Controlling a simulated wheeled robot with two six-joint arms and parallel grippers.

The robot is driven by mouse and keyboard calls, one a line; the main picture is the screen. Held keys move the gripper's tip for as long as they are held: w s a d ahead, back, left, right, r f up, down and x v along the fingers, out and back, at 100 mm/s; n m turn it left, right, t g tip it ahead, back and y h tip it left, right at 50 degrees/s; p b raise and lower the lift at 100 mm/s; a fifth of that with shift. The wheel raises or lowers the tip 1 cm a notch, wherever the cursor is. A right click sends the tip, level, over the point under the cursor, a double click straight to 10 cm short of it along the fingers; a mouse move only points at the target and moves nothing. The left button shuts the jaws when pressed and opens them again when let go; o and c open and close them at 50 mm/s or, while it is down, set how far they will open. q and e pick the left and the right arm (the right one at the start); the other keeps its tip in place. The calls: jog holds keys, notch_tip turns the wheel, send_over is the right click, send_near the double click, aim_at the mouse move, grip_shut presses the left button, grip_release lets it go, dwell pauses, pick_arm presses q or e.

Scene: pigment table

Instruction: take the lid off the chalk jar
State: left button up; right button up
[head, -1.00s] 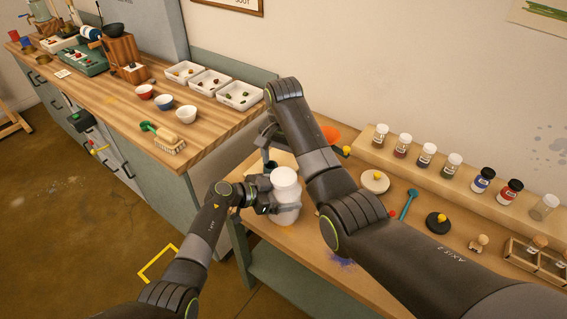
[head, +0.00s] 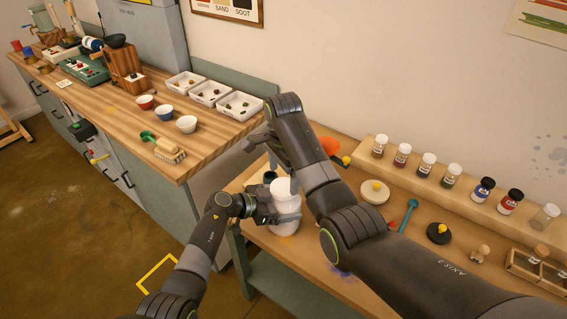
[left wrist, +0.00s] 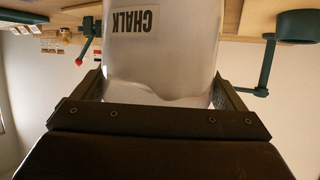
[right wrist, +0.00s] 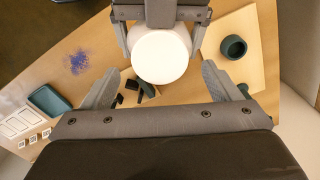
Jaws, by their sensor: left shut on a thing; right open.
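The white chalk jar (head: 286,218) stands upright on the lower bench. Its CHALK label shows in the left wrist view (left wrist: 152,45). My left gripper (head: 268,207) is shut around the jar's body from the left. The jar's round white lid (right wrist: 160,56) is on top; in the head view (head: 284,187) my right arm partly covers it. My right gripper (right wrist: 162,70) is open and points down over the lid. In the right wrist view the lid lies between and slightly ahead of its fingertips, with gaps at both sides. I cannot tell its exact height above the lid.
A dark green cup (right wrist: 233,47) stands close by the jar. A shelf (head: 400,165) with several small pigment jars runs along the wall.

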aim_at(284, 186)
jog(key=shift+f, duration=1.9)
jog(key=c, duration=1)
jog(key=n, duration=0.7)
jog(key=shift+r, duration=0.1)
jog(key=o, duration=1.1)
